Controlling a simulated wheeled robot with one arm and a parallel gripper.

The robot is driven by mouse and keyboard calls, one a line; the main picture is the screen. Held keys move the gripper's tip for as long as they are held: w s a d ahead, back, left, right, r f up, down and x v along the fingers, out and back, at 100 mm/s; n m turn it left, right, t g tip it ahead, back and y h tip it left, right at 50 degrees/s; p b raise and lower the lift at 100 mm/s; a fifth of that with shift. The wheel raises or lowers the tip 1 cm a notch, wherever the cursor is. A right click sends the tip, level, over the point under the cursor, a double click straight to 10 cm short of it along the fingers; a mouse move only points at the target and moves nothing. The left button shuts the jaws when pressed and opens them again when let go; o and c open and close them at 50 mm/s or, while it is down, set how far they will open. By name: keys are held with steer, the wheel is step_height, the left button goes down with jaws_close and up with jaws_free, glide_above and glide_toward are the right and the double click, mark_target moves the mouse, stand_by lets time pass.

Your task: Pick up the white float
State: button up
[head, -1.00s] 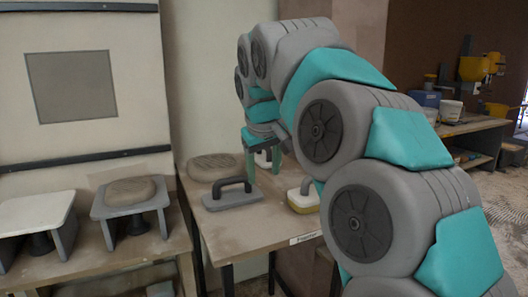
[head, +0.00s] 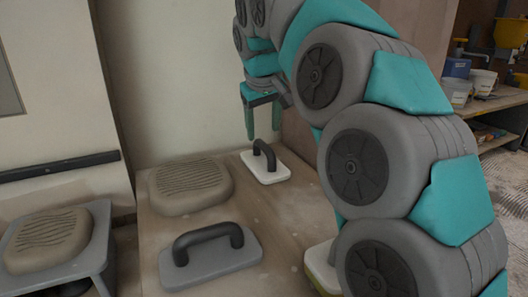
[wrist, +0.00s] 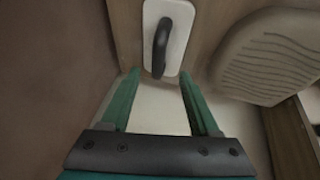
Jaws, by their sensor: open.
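The white float (head: 279,173) is a flat white plate with a dark arched handle. It lies on the wooden table near its back edge in the head view. In the wrist view the white float (wrist: 177,58) lies just beyond the fingertips, its dark handle upright in the picture. My gripper (head: 262,121) points down above and slightly left of the float in the head view. In the wrist view my gripper (wrist: 160,85) is open, with nothing between its teal fingers.
On the table (head: 215,225) lie a grey float with a dark handle (head: 212,262), a ridged beige slab (head: 190,186) and a white-and-yellow float (head: 321,268) partly hidden by my arm. A stand at left holds another ridged slab (head: 46,240). A wall rises behind.

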mark_target(265, 144)
steer(key=shift+p+x, duration=0.45)
steer(key=shift+x, duration=3.4)
steer(key=shift+d, duration=0.2)
jaws_close()
